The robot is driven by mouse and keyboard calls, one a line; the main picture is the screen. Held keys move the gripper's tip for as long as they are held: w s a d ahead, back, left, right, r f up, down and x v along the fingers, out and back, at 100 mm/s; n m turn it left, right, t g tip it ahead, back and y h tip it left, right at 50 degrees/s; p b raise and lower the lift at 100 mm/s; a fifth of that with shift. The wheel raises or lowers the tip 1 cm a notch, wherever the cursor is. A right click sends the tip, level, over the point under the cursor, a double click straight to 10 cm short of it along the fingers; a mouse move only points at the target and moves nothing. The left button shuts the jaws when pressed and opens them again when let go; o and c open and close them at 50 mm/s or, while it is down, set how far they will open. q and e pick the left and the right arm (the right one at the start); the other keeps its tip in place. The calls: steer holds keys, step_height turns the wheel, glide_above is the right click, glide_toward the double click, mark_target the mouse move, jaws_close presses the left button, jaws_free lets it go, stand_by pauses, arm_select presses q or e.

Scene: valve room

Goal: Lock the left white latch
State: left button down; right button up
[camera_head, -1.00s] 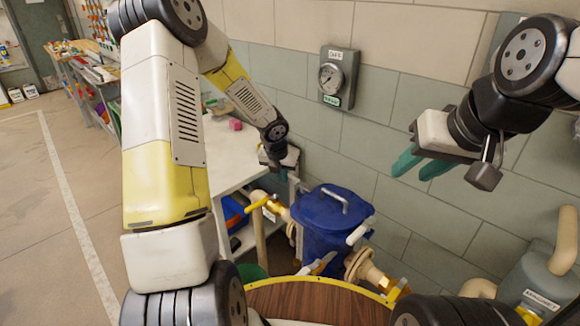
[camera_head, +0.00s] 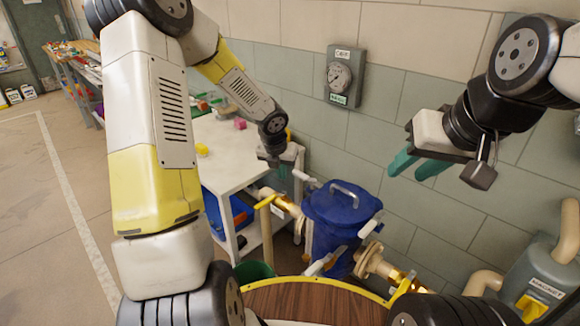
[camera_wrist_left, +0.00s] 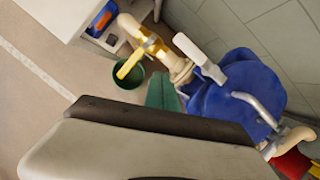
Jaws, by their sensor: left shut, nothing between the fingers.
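The blue vessel (camera_head: 335,225) with a grey lid handle stands in the middle of the head view. Its left white latch (camera_head: 306,178) sticks out at the lid's left edge; it also shows large in the left wrist view (camera_wrist_left: 198,57). A second white latch (camera_head: 367,226) is on its right and another (camera_head: 322,264) at the front. My left gripper (camera_head: 283,172) is shut and empty, just above and left of the left latch, apart from it as far as I can see. Its teal fingers (camera_wrist_left: 163,92) point down beside the vessel. My right gripper (camera_head: 409,165) is open and empty, above right.
A white table (camera_head: 220,150) with small items stands left of the vessel. Pipes with yellow handles (camera_head: 265,201) flank the vessel, and a green bucket (camera_head: 254,272) is below. A gauge (camera_head: 340,76) hangs on the tiled wall. A round wooden top (camera_head: 315,302) is in front.

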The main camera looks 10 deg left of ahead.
arm_select(q)
steer(key=a+v, duration=0.1)
steer(key=v, duration=0.5)
steer(key=shift+r, duration=0.4)
steer(key=shift+a, duration=0.15)
steer(key=s+r+m+t, duration=0.1)
steer(key=s+r+m, duration=0.7)
steer(key=s+m, duration=0.5)
steer(key=s+r+m+h, duration=0.1)
steer(key=s+r+m, duration=0.8)
steer(key=m, duration=1.3)
steer(key=s, duration=0.4)
steer(key=shift+t+h, duration=0.3)
steer(key=shift+t, duration=0.1)
